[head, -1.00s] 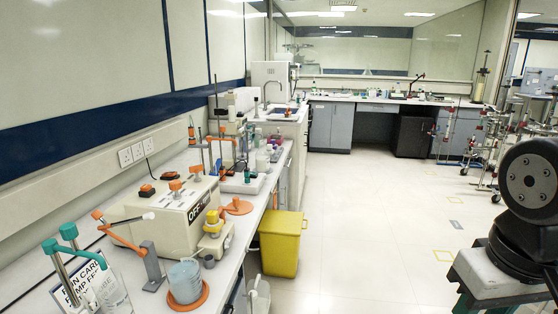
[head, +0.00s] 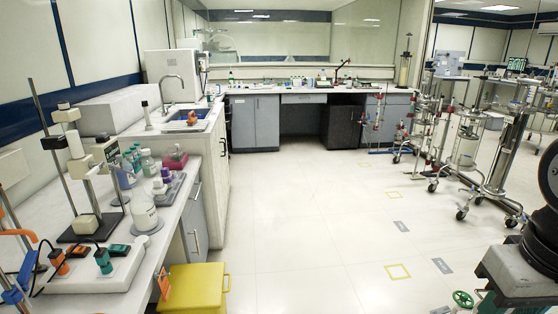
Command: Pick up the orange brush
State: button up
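I cannot make out an orange brush for certain. A small orange item (head: 191,117) lies at the sink (head: 186,124) on the left bench, too small to identify. An orange tag-like piece (head: 164,286) shows at the yellow bin's left edge. My gripper is not in view; only dark links of my arm show at the right edge.
Wheeled metal stands (head: 493,180) are at right. The middle floor (head: 300,215) is clear.

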aim_at(192, 121)
jog(key=z, duration=0.2)
jog(key=i, duration=2.05)
jog(key=u, duration=0.25)
jog(key=i, duration=1.95)
jog(key=u, duration=1.15)
jog(key=i, duration=1.5)
jog(key=u, duration=0.65)
